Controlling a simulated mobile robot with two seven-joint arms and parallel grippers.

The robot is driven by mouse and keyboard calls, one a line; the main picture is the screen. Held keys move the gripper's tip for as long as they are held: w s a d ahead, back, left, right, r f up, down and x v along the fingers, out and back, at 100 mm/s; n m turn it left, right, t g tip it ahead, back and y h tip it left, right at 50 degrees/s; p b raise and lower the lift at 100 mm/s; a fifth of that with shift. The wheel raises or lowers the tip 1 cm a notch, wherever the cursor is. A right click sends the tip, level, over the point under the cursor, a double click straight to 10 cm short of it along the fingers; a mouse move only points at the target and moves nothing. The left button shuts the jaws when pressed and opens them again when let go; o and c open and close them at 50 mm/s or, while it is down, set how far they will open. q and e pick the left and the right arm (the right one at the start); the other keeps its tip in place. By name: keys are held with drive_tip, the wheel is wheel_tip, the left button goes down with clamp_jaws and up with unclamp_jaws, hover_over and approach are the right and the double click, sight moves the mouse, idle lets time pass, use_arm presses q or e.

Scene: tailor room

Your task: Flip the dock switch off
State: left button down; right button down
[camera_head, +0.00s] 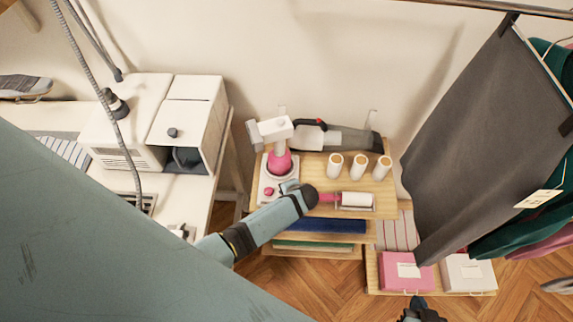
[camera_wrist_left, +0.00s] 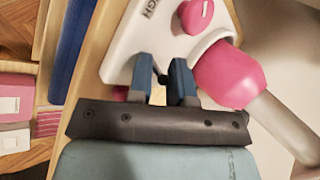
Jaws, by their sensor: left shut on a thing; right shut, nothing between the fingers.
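The white dock (camera_head: 269,170) with a pink bulb-shaped part (camera_head: 279,162) stands on the left of a wooden shelf unit's top. Its white base (camera_wrist_left: 128,48) and pink knob (camera_wrist_left: 194,14) also show in the left wrist view. My left gripper (camera_wrist_left: 164,78) is at the base's edge, its blue fingers shut on a small dark part there; I cannot tell for sure whether this is the switch. In the head view the left gripper (camera_head: 287,187) is partly hidden by its own wrist. My right gripper (camera_head: 425,311) is shut and empty at the bottom edge, away from the dock.
A lint roller (camera_head: 357,200) lies right of my left wrist. Several white spools (camera_head: 361,166) and a handheld vacuum (camera_head: 342,138) are behind it. A pink box (camera_head: 405,274) sits low right. Hanging grey cloth (camera_head: 490,125) fills the right. A white machine (camera_head: 185,125) stands left.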

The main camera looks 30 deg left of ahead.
use_arm(q)
drive_tip(key=shift+w+a+r+t+y, duration=0.1)
drive_tip(key=shift+a+t+y, duration=0.15)
drive_tip(key=shift+t, duration=0.35)
drive_tip(key=shift+d+n+t+y+b, duration=0.15)
drive_tip(key=shift+n+t+y+b, duration=0.2)
drive_tip(key=shift+b, duration=0.15)
drive_tip(key=shift+r, duration=0.1)
drive_tip(key=c, duration=1.2)
unclamp_jaws()
drive_tip(key=shift+s, duration=0.2)
drive_tip(key=shift+f, duration=0.2)
drive_tip(key=shift+s+d+f, duration=0.15)
drive_tip(key=shift+s+d, duration=0.05)
